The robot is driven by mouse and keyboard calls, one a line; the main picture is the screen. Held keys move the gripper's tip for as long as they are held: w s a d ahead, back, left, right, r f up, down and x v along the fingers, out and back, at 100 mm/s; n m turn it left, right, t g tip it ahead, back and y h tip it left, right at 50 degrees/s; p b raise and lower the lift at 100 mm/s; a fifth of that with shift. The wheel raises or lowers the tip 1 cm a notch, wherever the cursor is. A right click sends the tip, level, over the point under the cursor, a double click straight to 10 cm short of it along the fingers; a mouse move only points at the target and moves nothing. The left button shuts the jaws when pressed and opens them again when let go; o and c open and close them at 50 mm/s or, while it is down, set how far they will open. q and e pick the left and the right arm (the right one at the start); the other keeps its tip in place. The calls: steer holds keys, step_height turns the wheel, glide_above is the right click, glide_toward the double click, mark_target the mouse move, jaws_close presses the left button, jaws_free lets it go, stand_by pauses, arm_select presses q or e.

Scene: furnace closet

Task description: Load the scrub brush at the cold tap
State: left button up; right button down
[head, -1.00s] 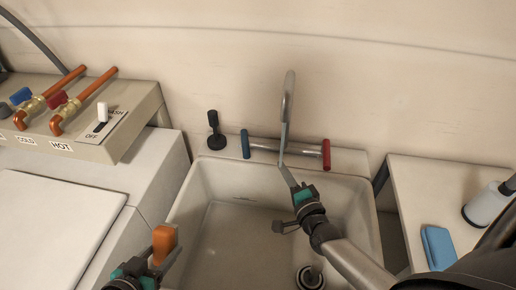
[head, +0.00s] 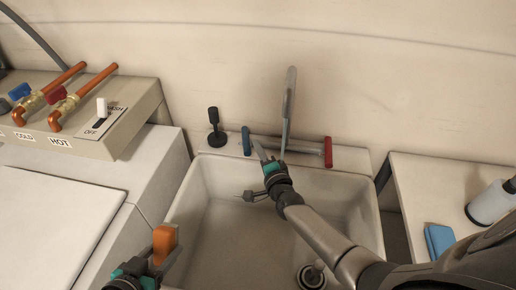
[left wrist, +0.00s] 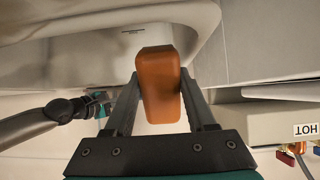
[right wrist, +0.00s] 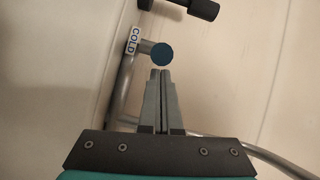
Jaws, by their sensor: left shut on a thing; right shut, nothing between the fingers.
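My left gripper (head: 158,262) is shut on an orange block (head: 164,240), apparently the scrub brush, at the sink's front left. The block stands between the fingers in the left wrist view (left wrist: 160,85); no bristles show. The cold tap has a blue handle (head: 246,141) at the left end of the faucet bar. In the right wrist view its round blue end (right wrist: 162,54) sits beside a COLD label (right wrist: 133,41). My right gripper (head: 259,151) is shut and empty, its tips just short of the blue handle; contact is not clear.
The grey spout (head: 288,105) rises behind my right gripper. A red handle (head: 328,152) is at the bar's right end. A black knobbed post (head: 215,128) stands left of the tap. The white sink (head: 215,215) lies below. A blue sponge (head: 439,240) lies on the right counter.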

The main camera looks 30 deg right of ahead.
mark_target(248, 152)
arm_select(q)
steer(key=shift+r, duration=0.1)
arm_select(e)
steer(key=shift+a, duration=0.1)
arm_select(q)
steer(key=shift+r+p, duration=0.4)
steer(key=shift+p, duration=0.05)
arm_select(e)
steer(key=shift+w+a+r+m+h, duration=0.1)
steer(key=shift+a+m+h, duration=0.25)
steer(key=shift+h, duration=0.25)
arm_select(q)
steer(key=shift+r+p, duration=0.25)
steer(key=shift+p, duration=0.05)
arm_select(e)
steer(key=shift+w+a+m+g+h, duration=0.1)
steer(key=shift+a+m+g+h, duration=0.3)
steer(key=shift+a+m+h, duration=0.6)
steer(key=shift+w+a+h, duration=0.1)
steer(key=shift+a+h, duration=0.05)
steer(key=shift+h, duration=0.15)
